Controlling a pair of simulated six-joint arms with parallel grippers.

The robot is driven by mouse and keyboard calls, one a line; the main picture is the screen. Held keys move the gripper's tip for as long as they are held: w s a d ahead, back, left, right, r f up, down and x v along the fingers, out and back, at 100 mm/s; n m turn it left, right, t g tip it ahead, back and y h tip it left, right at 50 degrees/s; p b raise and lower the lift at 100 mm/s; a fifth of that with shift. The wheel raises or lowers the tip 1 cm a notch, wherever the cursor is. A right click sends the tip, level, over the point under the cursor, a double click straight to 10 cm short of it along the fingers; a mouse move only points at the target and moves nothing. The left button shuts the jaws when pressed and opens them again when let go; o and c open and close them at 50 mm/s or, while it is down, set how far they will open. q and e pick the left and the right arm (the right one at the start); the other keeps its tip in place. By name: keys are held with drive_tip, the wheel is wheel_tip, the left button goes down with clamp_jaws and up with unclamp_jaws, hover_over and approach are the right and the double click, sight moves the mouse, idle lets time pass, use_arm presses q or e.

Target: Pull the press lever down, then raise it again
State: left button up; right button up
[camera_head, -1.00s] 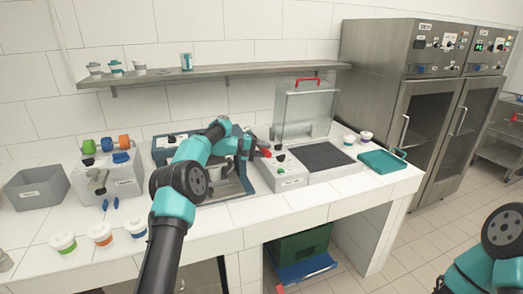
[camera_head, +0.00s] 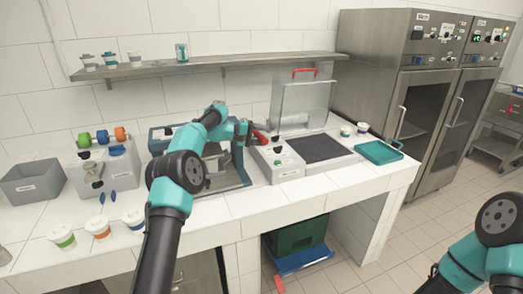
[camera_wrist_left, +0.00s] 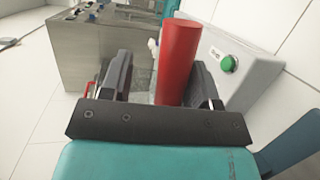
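The press lever's red handle (camera_head: 260,137) shows at the right side of the dark teal press frame (camera_head: 238,170). My left gripper (camera_head: 249,132) is at the handle. In the left wrist view the red cylindrical handle (camera_wrist_left: 178,62) stands between the two fingers of my left gripper (camera_wrist_left: 160,85). It lies close to the right finger, with a gap to the left finger, so the gripper looks open around it. My left arm hides much of the press. My right arm shows at the lower right, but its gripper is out of view.
A white control box with a green button (camera_head: 277,149) sits right of the lever. Cups (camera_head: 100,227) line the counter's front left. A shelf (camera_head: 215,69) runs above.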

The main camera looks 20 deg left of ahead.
use_arm(q)
drive_tip(key=shift+r, duration=0.45)
drive_tip(key=shift+s, duration=0.3)
drive_tip(key=s+d, duration=0.2)
drive_tip(key=s, duration=0.5)
drive_tip(key=s+d+r, duration=0.1)
drive_tip(key=s+d, duration=0.1)
drive_tip(key=s, duration=0.5)
drive_tip(key=shift+s+d+r, duration=0.2)
drive_tip(key=shift+s+d, duration=0.1)
drive_tip(key=shift+s, duration=0.05)
